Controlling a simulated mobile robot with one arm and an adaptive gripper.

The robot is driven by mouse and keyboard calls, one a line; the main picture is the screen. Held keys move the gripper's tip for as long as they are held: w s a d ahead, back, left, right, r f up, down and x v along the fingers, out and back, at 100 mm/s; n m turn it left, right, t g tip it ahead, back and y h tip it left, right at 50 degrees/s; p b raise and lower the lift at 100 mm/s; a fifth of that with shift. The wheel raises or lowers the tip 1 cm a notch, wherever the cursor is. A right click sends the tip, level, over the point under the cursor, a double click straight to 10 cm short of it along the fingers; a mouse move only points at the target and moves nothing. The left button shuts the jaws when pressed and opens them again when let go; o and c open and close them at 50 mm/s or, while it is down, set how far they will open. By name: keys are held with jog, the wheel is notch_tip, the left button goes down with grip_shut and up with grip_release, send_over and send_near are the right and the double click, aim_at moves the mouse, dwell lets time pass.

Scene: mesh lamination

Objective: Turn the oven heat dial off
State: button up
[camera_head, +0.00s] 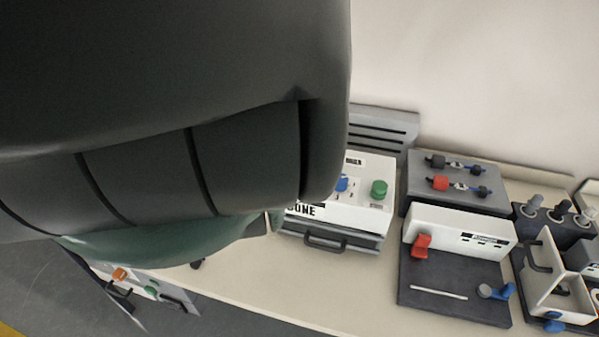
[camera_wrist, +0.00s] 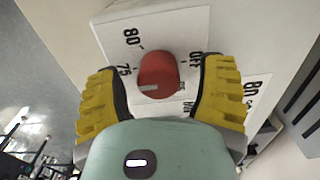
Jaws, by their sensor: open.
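The red round dial (camera_wrist: 158,74) is in the middle of the wrist view, on a white panel (camera_wrist: 185,25) printed "80°", "75" and "OFF". A pale mark shows on the dial's lower left side. "OFF" is printed to the dial's right, "75" to its left. My gripper (camera_wrist: 160,85) is open, with one yellow finger on each side of the dial. In the head view my arm hides the dial.
In the head view, a white unit (camera_head: 375,200) with blue and green knobs stands right of my arm. Further right are a grey block (camera_head: 455,172) with red and black knobs and a white unit with a red lever (camera_head: 421,244). The bench front (camera_head: 260,295) has bare room.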

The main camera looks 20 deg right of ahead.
jog(key=shift+f, duration=0.2)
jog(key=c, duration=1.2)
